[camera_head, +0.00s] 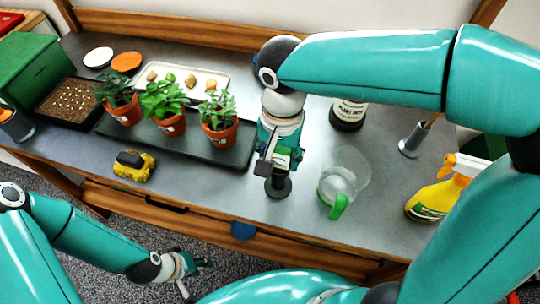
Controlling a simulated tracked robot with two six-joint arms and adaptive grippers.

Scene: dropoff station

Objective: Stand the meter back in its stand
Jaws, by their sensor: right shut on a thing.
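My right gripper (279,150) is shut on the meter (286,158), a small thing with green and pale parts, mostly hidden by the fingers. The small dark round stand (279,187) is on the grey bench directly below the gripper. The meter's lower end overlaps the stand in this view; I cannot tell whether it is inside it or just above. My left gripper (196,276) is low in front of the bench, over the carpet, with its fingers apart and nothing between them.
A clear jug with a green handle (339,207) stands right of the stand. Potted plants on a dark tray (190,147) are to the left.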

